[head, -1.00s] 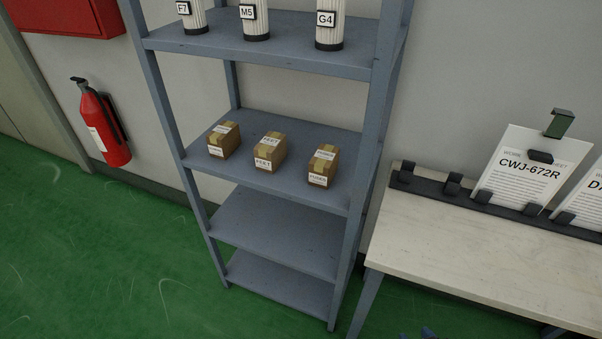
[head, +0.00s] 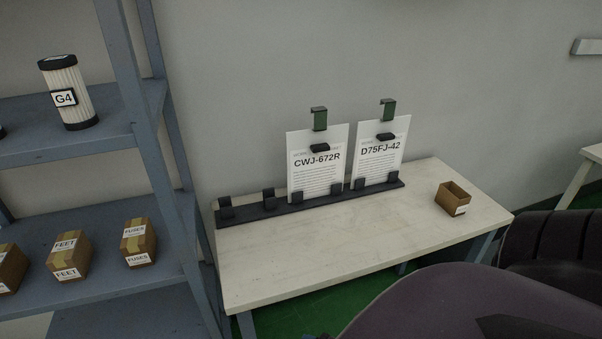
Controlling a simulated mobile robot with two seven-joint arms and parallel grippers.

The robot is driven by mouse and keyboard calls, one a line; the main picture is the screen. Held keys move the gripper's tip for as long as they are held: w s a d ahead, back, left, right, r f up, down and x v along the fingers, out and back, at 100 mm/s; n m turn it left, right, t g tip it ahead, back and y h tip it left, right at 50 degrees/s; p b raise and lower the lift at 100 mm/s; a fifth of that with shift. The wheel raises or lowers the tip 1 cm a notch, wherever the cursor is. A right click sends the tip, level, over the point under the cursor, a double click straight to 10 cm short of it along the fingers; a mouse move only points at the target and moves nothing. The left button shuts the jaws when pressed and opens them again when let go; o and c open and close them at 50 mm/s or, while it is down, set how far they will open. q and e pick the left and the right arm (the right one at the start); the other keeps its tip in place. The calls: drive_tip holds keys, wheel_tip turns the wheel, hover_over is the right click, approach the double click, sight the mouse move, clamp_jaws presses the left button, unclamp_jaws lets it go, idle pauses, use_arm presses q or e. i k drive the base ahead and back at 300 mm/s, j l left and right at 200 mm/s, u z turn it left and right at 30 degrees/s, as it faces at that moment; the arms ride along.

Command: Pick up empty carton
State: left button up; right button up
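A small open-topped brown carton (head: 453,199) stands upright near the right end of the pale worktable (head: 330,252). Its open top faces up and part of its inner walls shows. I see nothing in it, but its bottom is not clearly visible. A white label is on its front side. Neither my left nor my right gripper is in view.
A black rack (head: 310,201) along the table's back holds two clipped sheets (head: 315,165) (head: 379,158). The blue-grey shelf (head: 95,302) at left holds closed, labelled cartons (head: 138,243) and a G4 filter (head: 68,93). The table's front middle is clear.

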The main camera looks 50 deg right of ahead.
sight(450, 197)
drive_tip(key=j+z, duration=0.1)
drive_tip(key=z, duration=2.1)
drive_tip(key=k+l, duration=0.05)
drive_tip(key=l, duration=0.05)
